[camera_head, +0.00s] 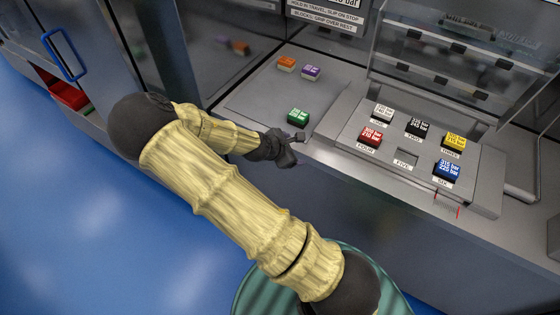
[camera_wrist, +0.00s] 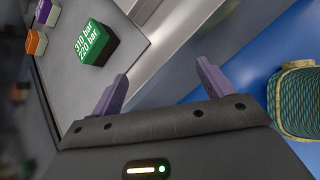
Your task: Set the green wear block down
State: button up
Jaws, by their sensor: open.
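The green wear block (camera_head: 298,116) rests on the grey tray surface left of the block panel. It also shows in the wrist view (camera_wrist: 98,43), with white pressure lettering on its top. My gripper (camera_head: 300,140) is beside the tray's front edge, a little in front of the green block and apart from it. In the wrist view its two purple fingers (camera_wrist: 160,88) are spread, with nothing between them.
An orange block (camera_head: 286,64) and a purple block (camera_head: 310,72) stand farther back on the same tray. The panel (camera_head: 345,135) at right holds several coloured blocks and one empty pocket (camera_head: 405,158). A raised clear cover (camera_head: 450,75) stands behind it.

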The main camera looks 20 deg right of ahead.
jog(key=s+a+r+m+y, duration=0.4)
jog(key=s+r+m, duration=0.3)
jog(key=m, duration=0.2)
jog(key=s+a+r+m+g+y, duration=0.1)
jog(key=s+a+r+m+y, duration=0.3)
jog(key=s+r+m, duration=0.3)
jog(key=shift+s+a+r+m+g, duration=0.35)
jog(key=shift+s+a+m, duration=0.35)
jog(key=shift+m, duration=0.4)
